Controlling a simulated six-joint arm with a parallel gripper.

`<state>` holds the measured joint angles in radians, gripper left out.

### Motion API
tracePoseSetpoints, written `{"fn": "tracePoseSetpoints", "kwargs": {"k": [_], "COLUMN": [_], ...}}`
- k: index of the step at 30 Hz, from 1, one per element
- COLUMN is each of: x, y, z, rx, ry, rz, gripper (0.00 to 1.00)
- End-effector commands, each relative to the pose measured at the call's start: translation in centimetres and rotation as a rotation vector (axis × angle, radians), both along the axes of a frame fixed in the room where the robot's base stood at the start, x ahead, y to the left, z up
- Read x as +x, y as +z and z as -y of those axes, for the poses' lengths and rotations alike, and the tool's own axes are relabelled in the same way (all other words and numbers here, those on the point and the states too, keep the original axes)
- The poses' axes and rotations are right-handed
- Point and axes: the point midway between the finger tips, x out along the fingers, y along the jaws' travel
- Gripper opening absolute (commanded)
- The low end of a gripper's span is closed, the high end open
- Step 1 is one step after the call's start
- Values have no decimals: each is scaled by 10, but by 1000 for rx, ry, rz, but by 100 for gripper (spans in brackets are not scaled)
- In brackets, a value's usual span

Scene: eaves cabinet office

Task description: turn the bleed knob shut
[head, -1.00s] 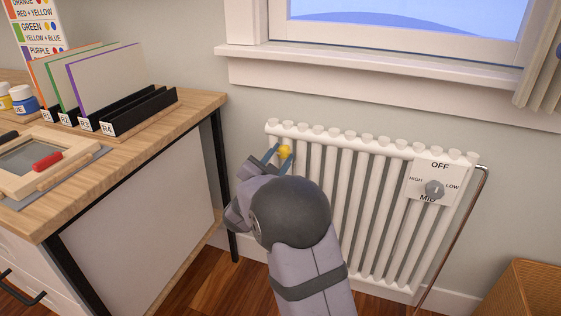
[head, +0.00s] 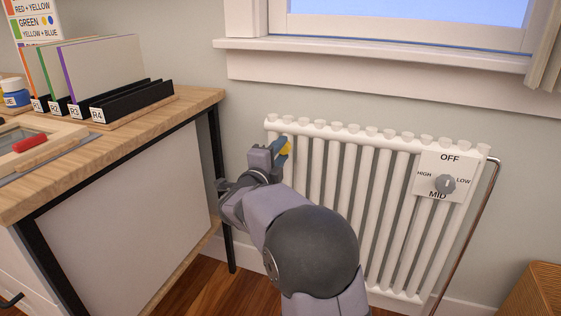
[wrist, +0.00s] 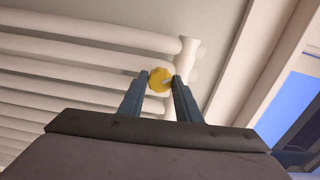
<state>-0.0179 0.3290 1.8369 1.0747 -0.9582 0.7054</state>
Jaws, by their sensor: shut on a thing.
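The yellow bleed knob (head: 287,149) sits near the top of the white radiator's (head: 349,190) left end. My gripper (head: 283,146) is at the knob and shut on it, hiding part of it in the head view. In the wrist view the knob (wrist: 160,79) lies between the two blue-grey fingertips (wrist: 161,84), one on each side. A pale mark shows on the knob's right side there. The knob's mounting is hidden behind it.
A grey dial (head: 445,184) on a white OFF/HIGH/LOW/MID plate is at the radiator's right. A wooden desk (head: 190,100) with a black frame stands close at left. A window sill (head: 370,62) runs above. A wicker box (head: 533,291) is at lower right.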

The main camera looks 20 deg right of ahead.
Motion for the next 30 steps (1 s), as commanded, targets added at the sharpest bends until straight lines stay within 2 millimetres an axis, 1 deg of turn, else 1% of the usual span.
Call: {"fn": "tracePoseSetpoints", "kwargs": {"k": [1,15,21,30], "x": [0,0,0,0], "y": [-5,-5,-3,-1], "z": [0,0,0,0], "rx": [33,325,406,461], "ry": [0,0,0,0], "rz": [33,325,404,458], "gripper": [8,8,8,8]}}
